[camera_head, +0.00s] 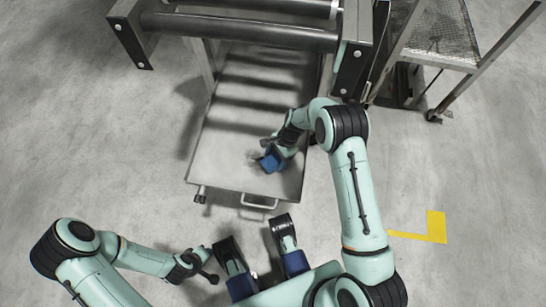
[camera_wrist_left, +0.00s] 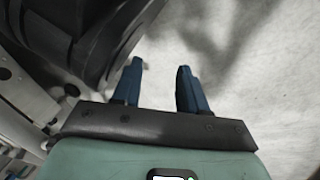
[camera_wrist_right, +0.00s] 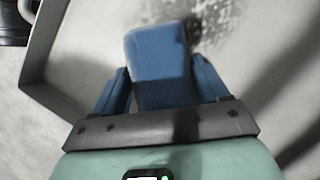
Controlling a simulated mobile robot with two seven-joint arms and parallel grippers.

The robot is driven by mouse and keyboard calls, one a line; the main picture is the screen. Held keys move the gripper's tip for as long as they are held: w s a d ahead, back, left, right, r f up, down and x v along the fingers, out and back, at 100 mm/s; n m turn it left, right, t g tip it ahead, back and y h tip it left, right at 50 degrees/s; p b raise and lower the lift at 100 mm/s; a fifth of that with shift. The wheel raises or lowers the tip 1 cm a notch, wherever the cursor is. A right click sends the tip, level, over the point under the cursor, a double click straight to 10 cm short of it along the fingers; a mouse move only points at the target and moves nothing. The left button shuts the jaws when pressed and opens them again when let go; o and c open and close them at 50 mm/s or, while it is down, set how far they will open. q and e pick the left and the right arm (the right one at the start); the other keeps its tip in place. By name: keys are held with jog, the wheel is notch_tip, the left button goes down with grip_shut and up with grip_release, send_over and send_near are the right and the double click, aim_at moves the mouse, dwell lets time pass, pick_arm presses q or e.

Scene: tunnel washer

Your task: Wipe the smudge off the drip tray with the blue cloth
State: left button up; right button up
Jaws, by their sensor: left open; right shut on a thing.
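The drip tray (camera_head: 225,160) is a grey metal tray with a low rim and a front handle, below the rollers. Its rim also shows in the right wrist view (camera_wrist_right: 45,45). The blue cloth (camera_head: 271,159) is a folded pad over the front part of the tray; in the right wrist view the cloth (camera_wrist_right: 158,65) sits between the fingers. My right gripper (camera_wrist_right: 160,90) is shut on it. A dark speckled smudge (camera_wrist_right: 215,20) lies just beyond the cloth, partly hidden by it. My left gripper (camera_wrist_left: 160,85) is open and empty, away from the tray.
Dark rollers in a frame (camera_head: 240,35) overhang the tray's back end. A metal stand with a mesh top (camera_head: 440,35) is at the upper right. A yellow floor mark (camera_head: 436,226) lies at right. The floor left of the tray is clear.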

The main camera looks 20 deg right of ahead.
aim_at(279, 161)
jog(key=shift+s+d, duration=0.55)
jog(key=shift+d, duration=0.25)
jog(key=shift+s+d+r, duration=0.1)
jog(key=shift+s+d, duration=0.05)
jog(key=shift+d, duration=0.05)
jog(key=shift+a+r+p, duration=0.15)
jog(key=shift+r+p, duration=0.45)
jog(key=shift+r, duration=0.65)
jog(key=shift+r+p, duration=0.6)
jog(key=shift+p, duration=0.1)
notch_tip(279, 161, up, 2)
jog(key=shift+r+p, duration=0.15)
jog(key=shift+p, duration=0.6)
jog(key=shift+r+p, duration=0.6)
jog(key=shift+r, duration=0.3)
pick_arm(q)
notch_tip(279, 161, up, 7)
jog(key=w+d, duration=0.1)
jog(key=shift+w+d+r+m+h, duration=0.2)
jog(key=shift+d+m+h, duration=0.1)
jog(key=shift+d, duration=0.1)
